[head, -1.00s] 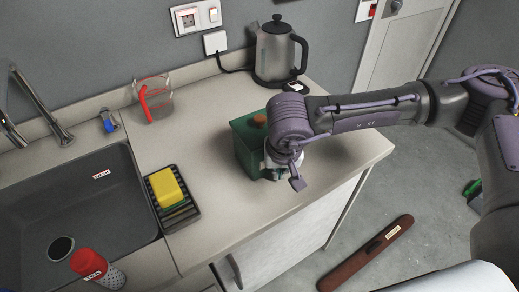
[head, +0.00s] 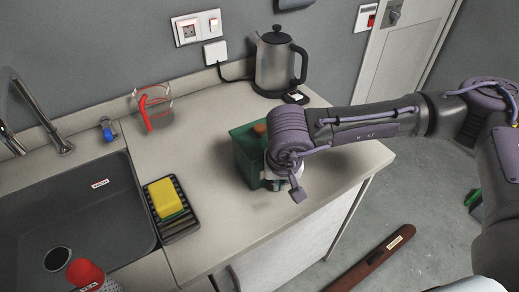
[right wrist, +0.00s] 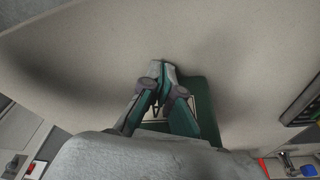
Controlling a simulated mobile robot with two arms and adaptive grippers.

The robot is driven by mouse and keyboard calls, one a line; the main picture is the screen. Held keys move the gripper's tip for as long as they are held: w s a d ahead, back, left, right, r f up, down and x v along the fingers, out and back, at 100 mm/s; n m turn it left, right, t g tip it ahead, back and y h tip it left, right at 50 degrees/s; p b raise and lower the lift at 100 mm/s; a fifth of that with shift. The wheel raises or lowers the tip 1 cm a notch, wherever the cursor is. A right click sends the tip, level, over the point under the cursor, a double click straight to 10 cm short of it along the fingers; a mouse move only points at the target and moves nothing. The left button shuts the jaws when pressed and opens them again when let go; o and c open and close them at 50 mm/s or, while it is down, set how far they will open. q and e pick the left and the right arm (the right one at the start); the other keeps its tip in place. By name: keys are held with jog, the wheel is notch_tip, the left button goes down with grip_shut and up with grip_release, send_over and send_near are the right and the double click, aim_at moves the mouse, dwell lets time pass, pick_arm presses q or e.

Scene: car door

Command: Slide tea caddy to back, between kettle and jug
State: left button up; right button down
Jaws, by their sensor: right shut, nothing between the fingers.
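The tea caddy (head: 246,152) is a green box with an orange-brown knob, standing upright on the counter in the middle of the head view. Its green side also shows in the right wrist view (right wrist: 207,112). The kettle (head: 272,66), grey with a black handle, stands behind it by the wall. The clear jug (head: 160,113) with a red handle stands to the back left. My right gripper (right wrist: 163,72) is shut and empty, right beside the caddy's near right side; contact cannot be told. The wrist hides part of the caddy in the head view. My left gripper is out of view.
A black rack (head: 181,222) with a yellow sponge (head: 164,197) lies left of the caddy, beside the dark sink (head: 105,215). Counter between kettle and jug is clear. The counter's right edge drops to the floor. A cord runs from kettle base to wall plug.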

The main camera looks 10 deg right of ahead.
jog(key=shift+f+b, duration=0.6)
jog(key=shift+b, duration=0.1)
dwell(0.5)
jog(key=shift+r, duration=0.45)
jog(key=shift+w, duration=0.1)
jog(key=shift+w+a+b, duration=0.35)
jog(key=shift+w+b, duration=0.25)
jog(key=shift+w, duration=0.3)
jog(key=shift+w+a+b, duration=0.35)
jog(key=shift+w+b, duration=0.05)
jog(key=shift+w, duration=0.5)
jog(key=shift+w+a+b, duration=0.3)
jog(key=shift+w+b, duration=0.05)
jog(key=shift+w, duration=0.45)
jog(key=shift+w+a+b, duration=0.3)
jog(key=shift+w+b, duration=0.05)
jog(key=shift+w, duration=0.4)
jog(key=shift+w+a, duration=0.1)
jog(key=shift+w, duration=0.25)
jog(key=shift+w, duration=0.1)
